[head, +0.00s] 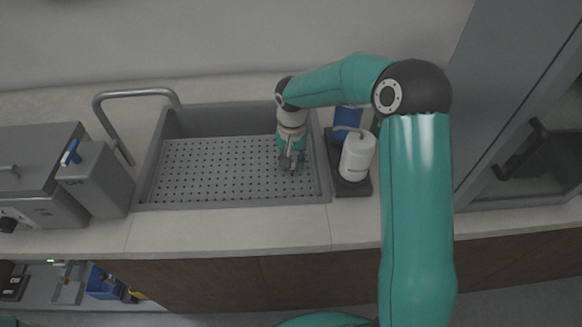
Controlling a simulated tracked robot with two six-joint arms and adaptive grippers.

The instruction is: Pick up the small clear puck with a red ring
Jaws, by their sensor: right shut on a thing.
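My right gripper (291,168) points down into the sink (230,205), over the right part of its perforated floor (205,165). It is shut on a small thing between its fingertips. That thing is too small and too covered by the fingers to identify. I cannot make out a clear puck with a red ring anywhere else in the head view. Whether the fingertips touch the perforated floor I cannot tell. My left gripper is out of view.
A bent grey tap (135,93) stands at the sink's left, beside a grey machine (95,180). Right of the sink, a white bottle (357,158) and a blue container (347,122) stand in a dark tray (350,188). The front counter (230,232) is clear.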

